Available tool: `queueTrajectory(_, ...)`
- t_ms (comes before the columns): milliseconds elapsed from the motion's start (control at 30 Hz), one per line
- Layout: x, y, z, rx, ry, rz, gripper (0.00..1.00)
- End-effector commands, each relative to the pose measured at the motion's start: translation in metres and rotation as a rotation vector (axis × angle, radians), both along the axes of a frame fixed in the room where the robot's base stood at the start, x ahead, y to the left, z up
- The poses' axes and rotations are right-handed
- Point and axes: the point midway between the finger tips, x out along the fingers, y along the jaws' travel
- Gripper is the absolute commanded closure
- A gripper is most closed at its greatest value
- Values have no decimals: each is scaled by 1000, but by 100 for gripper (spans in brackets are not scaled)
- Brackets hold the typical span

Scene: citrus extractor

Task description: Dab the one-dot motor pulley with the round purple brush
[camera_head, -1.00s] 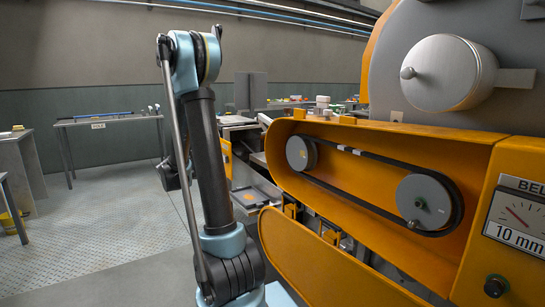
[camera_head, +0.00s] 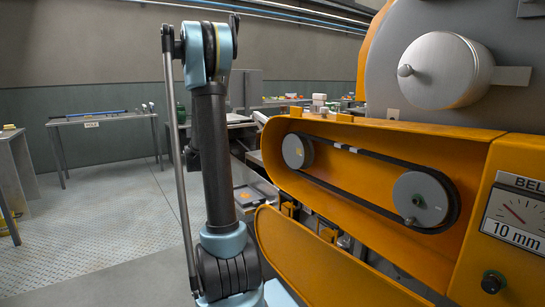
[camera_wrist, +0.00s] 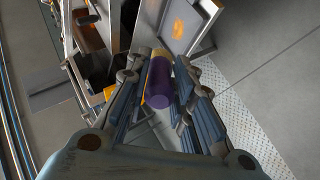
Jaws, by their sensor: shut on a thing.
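In the wrist view, my gripper (camera_wrist: 160,82) is shut on the purple round brush (camera_wrist: 160,80), a purple cylinder with a tan-yellow band at its far end. The bristle tip is not clear. In the head view, two grey pulleys sit in the open orange belt housing (camera_head: 350,190), joined by a black belt (camera_head: 372,157). The left, smaller pulley (camera_head: 296,151) has a small orange mark. The right, larger pulley (camera_head: 420,200) has a small hub knob. Dot counts are too small to read. My gripper and the brush are hidden in the head view, behind my arm.
An orange cover (camera_head: 310,265) hangs open below the housing. A gauge panel (camera_head: 515,215) stands at the right, below a large grey drum (camera_head: 446,70). A table (camera_head: 105,120) with tools stands far left.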

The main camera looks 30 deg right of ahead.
Motion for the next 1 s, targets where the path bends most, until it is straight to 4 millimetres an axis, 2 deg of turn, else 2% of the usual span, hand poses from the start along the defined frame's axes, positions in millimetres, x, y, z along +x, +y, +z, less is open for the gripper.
queueTrajectory(33,-11,-24,7,-1,0,-63,100)
queueTrajectory(200,-51,-92,30,-1,1,-272,100)
queueTrajectory(400,-102,-156,57,-2,0,-494,100)
queueTrajectory(500,-122,-177,68,0,0,-573,100)
queueTrajectory(633,-139,-192,77,-1,-1,-639,100)
queueTrajectory(800,-146,-200,80,-1,1,-667,100)
queueTrajectory(1000,-146,-208,80,0,0,-667,100)
